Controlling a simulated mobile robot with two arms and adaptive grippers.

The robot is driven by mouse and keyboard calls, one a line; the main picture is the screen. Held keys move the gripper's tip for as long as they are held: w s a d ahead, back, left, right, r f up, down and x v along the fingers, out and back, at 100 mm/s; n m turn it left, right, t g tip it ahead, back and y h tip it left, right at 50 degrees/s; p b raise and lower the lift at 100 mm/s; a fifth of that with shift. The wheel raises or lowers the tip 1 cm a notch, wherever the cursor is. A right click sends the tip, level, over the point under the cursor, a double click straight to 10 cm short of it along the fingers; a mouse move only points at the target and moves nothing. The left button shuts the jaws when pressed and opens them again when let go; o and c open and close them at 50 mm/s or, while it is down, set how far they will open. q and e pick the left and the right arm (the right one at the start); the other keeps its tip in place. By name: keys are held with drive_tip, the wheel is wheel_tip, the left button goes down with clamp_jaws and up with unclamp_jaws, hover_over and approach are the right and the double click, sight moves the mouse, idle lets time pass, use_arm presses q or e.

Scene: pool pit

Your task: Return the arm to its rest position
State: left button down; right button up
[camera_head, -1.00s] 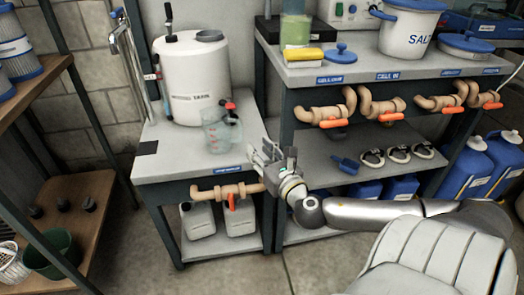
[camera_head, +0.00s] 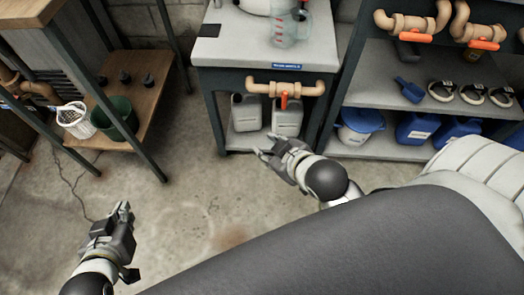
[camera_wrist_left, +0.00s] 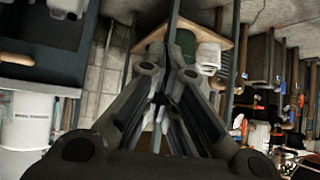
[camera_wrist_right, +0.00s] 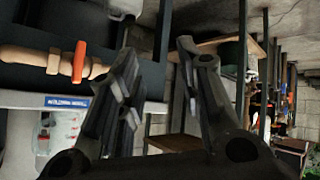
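My left gripper (camera_head: 123,212) is low at the left of the head view, over the bare concrete floor. Its fingers meet in the left wrist view (camera_wrist_left: 168,75), with nothing visible between them. My right gripper (camera_head: 264,147) is in front of the dosing table, near its lower shelf. In the right wrist view its fingers (camera_wrist_right: 157,75) stand apart with nothing held between them. The right forearm runs in from the right; a large dark part of my own arm crosses the bottom of the head view.
The dosing table (camera_head: 215,48) carries a clear jug (camera_head: 290,30); white canisters (camera_head: 246,113) stand below its orange-handled pipe (camera_head: 285,89). A wooden shelf (camera_head: 140,115) at left holds a green bin (camera_head: 115,118) and white basket (camera_head: 76,120). The floor (camera_head: 195,185) between is clear.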

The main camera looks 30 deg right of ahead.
drive_tip(key=a, duration=0.1)
drive_tip(key=a+m, duration=0.1)
drive_tip(key=a+m+y, duration=0.1)
drive_tip(key=shift+s+r, duration=0.25)
drive_tip(key=shift+r, duration=0.1)
